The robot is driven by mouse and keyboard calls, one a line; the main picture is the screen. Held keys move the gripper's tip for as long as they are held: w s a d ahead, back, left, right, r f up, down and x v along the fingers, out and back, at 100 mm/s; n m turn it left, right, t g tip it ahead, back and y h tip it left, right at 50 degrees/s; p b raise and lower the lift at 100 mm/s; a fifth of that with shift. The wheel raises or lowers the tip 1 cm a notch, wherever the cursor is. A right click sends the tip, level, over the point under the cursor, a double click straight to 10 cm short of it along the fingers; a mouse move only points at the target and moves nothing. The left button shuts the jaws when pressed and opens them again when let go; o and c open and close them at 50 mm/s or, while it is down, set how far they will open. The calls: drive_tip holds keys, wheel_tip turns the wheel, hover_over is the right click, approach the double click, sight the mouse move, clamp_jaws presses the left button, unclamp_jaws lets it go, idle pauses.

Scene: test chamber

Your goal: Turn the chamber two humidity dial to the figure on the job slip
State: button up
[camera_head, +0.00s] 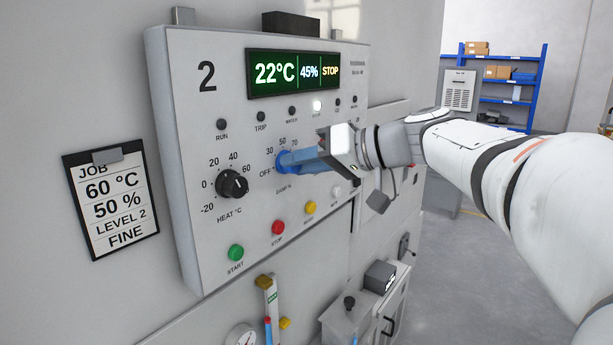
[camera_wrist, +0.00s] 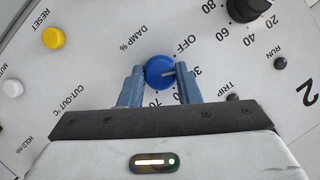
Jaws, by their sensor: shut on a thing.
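The blue DAMP % dial (camera_head: 281,161) is on the panel marked 2; it also shows in the wrist view (camera_wrist: 159,70). My gripper (camera_head: 293,161) is shut on it, with one blue finger on each side (camera_wrist: 160,78). A pale pointer line on the dial points right in the wrist view, near the 30 mark; the fingers partly hide the scale, so the exact setting is unclear. The job slip (camera_head: 112,198) on the wall reads 60 °C, 50 %, LEVEL 2, FINE. The display (camera_head: 293,73) reads 22°C, 45%, STOP.
The black HEAT °C dial (camera_head: 232,184) is left of the blue dial. Below are green START (camera_head: 236,252), red STOP (camera_head: 278,228) and yellow (camera_head: 310,207) buttons. A row of small indicators runs above, one lit white (camera_head: 317,105). Blue shelving (camera_head: 508,75) stands far behind.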

drive_tip(key=m+y+b, duration=0.2)
drive_tip(key=m, duration=0.3)
drive_tip(key=m+y+b, duration=0.2)
drive_tip(key=m+y, duration=0.1)
drive_tip(key=m, duration=0.2)
drive_tip(key=shift+w+f+g, duration=0.1)
drive_tip(key=shift+g, duration=0.3)
drive_tip(key=shift+m, duration=0.3)
drive_tip(key=o, duration=0.7)
drive_tip(key=shift+o, duration=1.3)
drive_tip(key=shift+a+f, duration=0.15)
drive_tip(key=shift+a, duration=0.05)
drive_tip(key=shift+d, duration=0.15)
drive_tip(key=b+v, duration=0.1)
drive_tip(key=v, duration=0.6)
drive_tip(key=shift+d, duration=0.4)
